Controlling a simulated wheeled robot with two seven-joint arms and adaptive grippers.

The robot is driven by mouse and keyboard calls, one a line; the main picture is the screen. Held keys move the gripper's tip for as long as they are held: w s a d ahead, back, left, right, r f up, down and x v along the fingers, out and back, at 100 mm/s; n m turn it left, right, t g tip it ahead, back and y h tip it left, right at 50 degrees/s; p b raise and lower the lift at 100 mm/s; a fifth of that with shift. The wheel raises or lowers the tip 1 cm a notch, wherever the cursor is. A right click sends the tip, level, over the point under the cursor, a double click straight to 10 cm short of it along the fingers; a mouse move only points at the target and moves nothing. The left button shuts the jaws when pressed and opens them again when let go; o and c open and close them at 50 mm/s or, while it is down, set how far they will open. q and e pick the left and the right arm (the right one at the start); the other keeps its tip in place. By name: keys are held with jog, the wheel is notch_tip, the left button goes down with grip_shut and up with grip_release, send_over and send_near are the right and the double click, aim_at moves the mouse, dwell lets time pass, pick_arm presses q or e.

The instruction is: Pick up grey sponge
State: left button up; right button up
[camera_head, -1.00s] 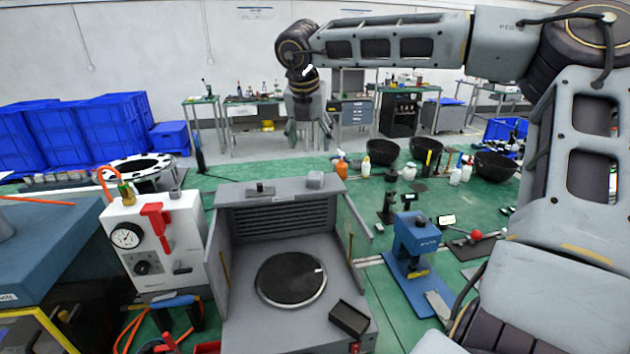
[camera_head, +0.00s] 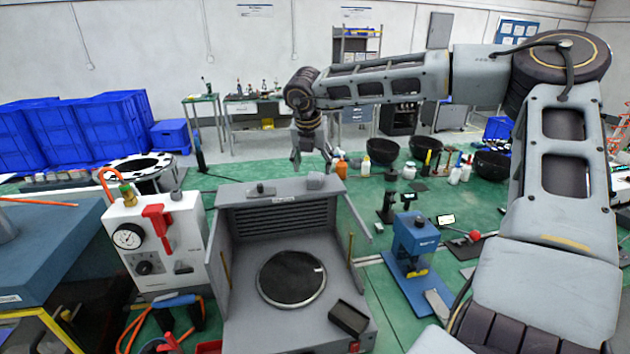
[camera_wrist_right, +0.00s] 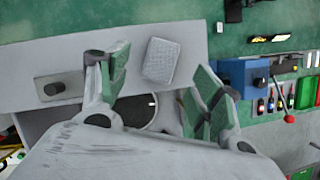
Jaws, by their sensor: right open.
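The grey sponge (camera_head: 315,180) lies on the flat top of the grey burn-in rack (camera_head: 230,196), near its right end. In the right wrist view the sponge (camera_wrist_right: 161,61) is a light grey rounded block with a dotted face, lying between and beyond the fingertips. My right gripper (camera_head: 313,168) points down just above the rack's top, close over the sponge. In the right wrist view the right gripper (camera_wrist_right: 158,85) is open, its green-padded fingers spread with nothing between them touching. My left gripper is not in view.
A white gauge box (camera_head: 150,240) stands left of the rack. A blue press (camera_head: 413,245) stands to its right. Green floor shows behind the rack.

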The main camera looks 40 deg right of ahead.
aim_at(315, 176)
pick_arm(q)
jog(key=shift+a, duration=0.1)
pick_arm(e)
jog(key=shift+d+f, duration=0.1)
jog(key=shift+f, duration=0.25)
jog(key=shift+p+x, duration=0.6)
jog(key=shift+x, duration=1.05)
jog(key=shift+w+d+f+p, duration=0.1)
jog(key=shift+d+f+p, duration=0.15)
jog(key=shift+f, duration=0.25)
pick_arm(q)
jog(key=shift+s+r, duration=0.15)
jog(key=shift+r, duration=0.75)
pick_arm(e)
jog(key=shift+a, duration=0.1)
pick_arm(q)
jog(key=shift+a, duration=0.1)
pick_arm(e)
jog(key=c, duration=0.9)
jog(key=shift+r, duration=0.15)
